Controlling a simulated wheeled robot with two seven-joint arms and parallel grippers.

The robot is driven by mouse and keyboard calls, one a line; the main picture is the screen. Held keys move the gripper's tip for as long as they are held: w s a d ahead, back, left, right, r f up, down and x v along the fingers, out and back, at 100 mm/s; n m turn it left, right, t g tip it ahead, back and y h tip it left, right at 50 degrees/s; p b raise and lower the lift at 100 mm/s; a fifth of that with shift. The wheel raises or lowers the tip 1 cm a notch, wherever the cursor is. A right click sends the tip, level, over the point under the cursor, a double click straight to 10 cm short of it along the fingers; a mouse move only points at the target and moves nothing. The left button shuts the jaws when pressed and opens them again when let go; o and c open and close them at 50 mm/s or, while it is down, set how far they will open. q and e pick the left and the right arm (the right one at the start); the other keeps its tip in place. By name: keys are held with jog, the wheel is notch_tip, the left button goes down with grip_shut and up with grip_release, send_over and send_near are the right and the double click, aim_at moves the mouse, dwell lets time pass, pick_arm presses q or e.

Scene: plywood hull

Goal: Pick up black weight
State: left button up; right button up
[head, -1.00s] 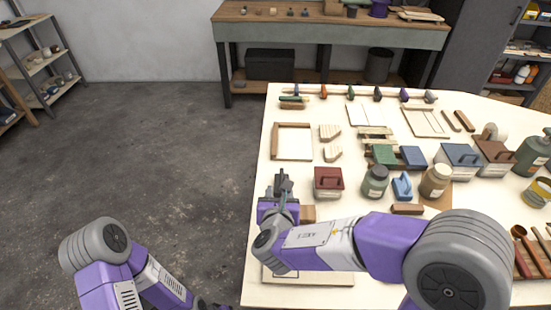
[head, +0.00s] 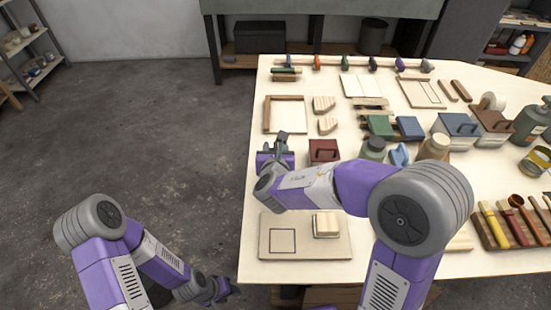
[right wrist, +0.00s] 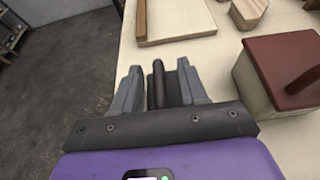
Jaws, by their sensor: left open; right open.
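My right gripper (head: 279,146) is over the left edge of the table, left of the red-topped box. It also shows in the right wrist view (right wrist: 159,88), where its grey fingers stand apart. A narrow black bar, probably the handle of the black weight (right wrist: 158,82), stands between the fingers with a gap to the left finger. The rest of the weight is hidden by the gripper, and I cannot tell whether a finger touches it. My left gripper (head: 222,291) is low, off the table's left side, over the floor, with nothing visible in it.
The red-topped box (head: 323,151) is close on the right; it also shows in the right wrist view (right wrist: 284,72). A wooden tray (head: 287,114) lies behind. A board (head: 248,236) with a marked square and a block (head: 326,224) lies in front. Bottles and boxes crowd the right.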

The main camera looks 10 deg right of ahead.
grip_shut()
jog(key=shift+r, duration=0.1)
